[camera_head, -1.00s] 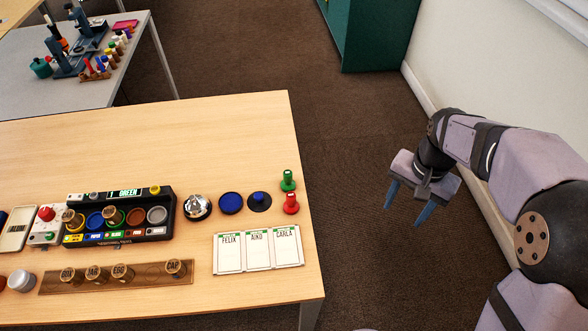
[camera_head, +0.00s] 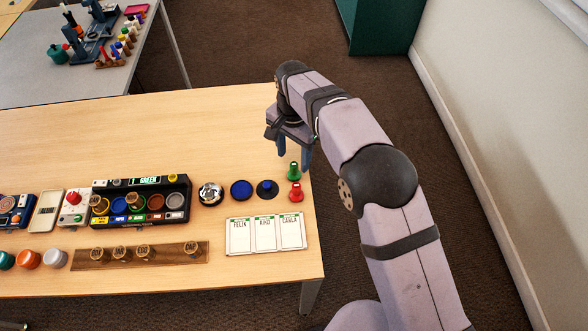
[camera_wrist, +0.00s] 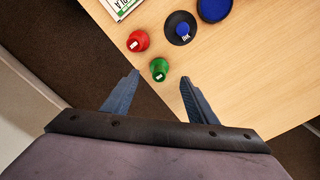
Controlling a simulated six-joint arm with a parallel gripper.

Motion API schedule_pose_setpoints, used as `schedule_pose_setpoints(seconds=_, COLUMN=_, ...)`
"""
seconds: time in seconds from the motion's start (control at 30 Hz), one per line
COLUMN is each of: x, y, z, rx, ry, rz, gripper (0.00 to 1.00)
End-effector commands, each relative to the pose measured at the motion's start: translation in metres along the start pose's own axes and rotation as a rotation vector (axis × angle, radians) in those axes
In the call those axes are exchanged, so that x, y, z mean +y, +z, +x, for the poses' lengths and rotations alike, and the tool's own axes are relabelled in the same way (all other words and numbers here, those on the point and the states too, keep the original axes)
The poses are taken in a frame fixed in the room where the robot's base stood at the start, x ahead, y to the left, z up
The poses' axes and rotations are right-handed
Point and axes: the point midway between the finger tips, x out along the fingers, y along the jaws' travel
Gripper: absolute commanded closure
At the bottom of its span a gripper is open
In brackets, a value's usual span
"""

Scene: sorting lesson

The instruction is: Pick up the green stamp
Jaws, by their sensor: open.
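The green stamp (camera_head: 293,171) stands upright near the right edge of the table, just behind the red stamp (camera_head: 296,192). In the wrist view the green stamp (camera_wrist: 159,69) lies ahead of and between the lines of my fingers, apart from both; the red stamp (camera_wrist: 138,41) is beside it to the upper left. My gripper (camera_head: 292,152) hangs over the table's right end, just behind the green stamp. Its two blue fingers are spread and empty in the wrist view (camera_wrist: 158,97).
A blue ink pad (camera_head: 241,190) and a black disc with a blue knob (camera_head: 267,188) sit left of the stamps. A bell (camera_head: 210,194), name cards (camera_head: 265,234), a sorting box (camera_head: 142,200) and a wooden rack (camera_head: 140,255) stand near. The table's back is clear.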

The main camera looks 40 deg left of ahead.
Motion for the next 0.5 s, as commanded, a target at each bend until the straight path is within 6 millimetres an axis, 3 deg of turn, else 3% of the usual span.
schedule_pose_setpoints(seconds=0.5, x=0.002, y=-0.001, z=0.031, rx=-0.002, ry=0.004, rz=0.000, gripper=0.47)
